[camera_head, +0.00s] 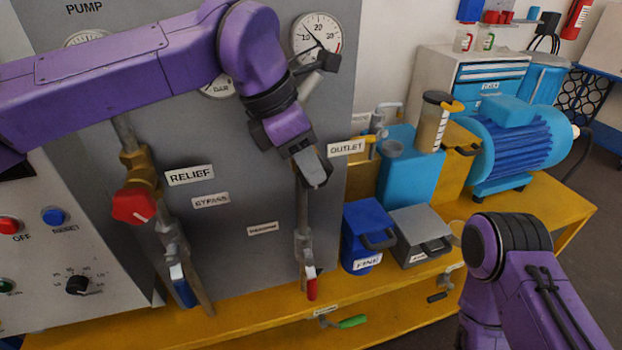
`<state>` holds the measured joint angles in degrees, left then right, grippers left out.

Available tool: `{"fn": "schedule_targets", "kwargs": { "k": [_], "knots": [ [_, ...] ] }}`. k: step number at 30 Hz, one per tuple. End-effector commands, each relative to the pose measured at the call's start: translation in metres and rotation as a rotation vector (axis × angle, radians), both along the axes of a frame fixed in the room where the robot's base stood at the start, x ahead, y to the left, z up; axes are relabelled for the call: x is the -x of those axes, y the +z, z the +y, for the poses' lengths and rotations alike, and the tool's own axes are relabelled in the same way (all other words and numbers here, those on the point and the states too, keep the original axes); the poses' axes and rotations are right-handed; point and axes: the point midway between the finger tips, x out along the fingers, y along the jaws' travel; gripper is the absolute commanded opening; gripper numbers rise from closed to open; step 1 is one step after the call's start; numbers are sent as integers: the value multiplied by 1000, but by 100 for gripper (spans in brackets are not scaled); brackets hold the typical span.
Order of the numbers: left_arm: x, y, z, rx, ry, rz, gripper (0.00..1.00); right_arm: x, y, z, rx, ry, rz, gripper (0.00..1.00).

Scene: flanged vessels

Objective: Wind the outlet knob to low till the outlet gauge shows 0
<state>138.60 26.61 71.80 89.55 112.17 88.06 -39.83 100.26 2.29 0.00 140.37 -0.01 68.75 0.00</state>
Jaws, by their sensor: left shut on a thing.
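My left gripper (313,168) is at the pipe on the grey panel, just left of the OUTLET label (346,147). It is shut on the outlet knob, which its fingers and wrist hide almost wholly. The outlet gauge (318,36) is a round white dial above the gripper, with a red mark at its right side. Its thin needle seems to point to the upper left, short of the 20 mark; the exact reading is too small to tell. A dark fitting covers part of the dial's lower edge. My right arm shows at the lower right, its gripper out of frame.
A red RELIEF knob (134,205), a blue-handled valve (184,287) and a red-handled valve (311,287) sit on nearby pipes. Blue (362,222) and grey (415,228) boxes stand on the yellow bench (560,205). A blue motor (515,143) is farther right.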

Motion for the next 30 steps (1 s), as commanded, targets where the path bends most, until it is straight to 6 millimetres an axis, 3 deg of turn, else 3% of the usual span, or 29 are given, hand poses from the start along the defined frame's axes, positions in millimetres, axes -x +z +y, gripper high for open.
{"fn": "schedule_targets", "kwargs": {
  "k": [1, 9, 28, 29, 30],
  "knots": [
    [0, -8, 2, 33, 2, -10, 0, 0, -14, 0, 0, 0, 0, 43],
    [1, -6, 4, 155, 1, -50, 0, 0, -37, 0, 0, 0, 0, 43],
    [1, -2, 4, 203, 0, -67, 0, 0, -43, 0, 0, 0, 0, 43],
    [1, -2, 4, 203, 0, -67, 35, 0, -43, 0, 0, 0, 0, 43],
    [1, -2, 4, 202, 0, -67, 35, 0, -43, 0, 0, 0, 0, 43]
  ]
}}
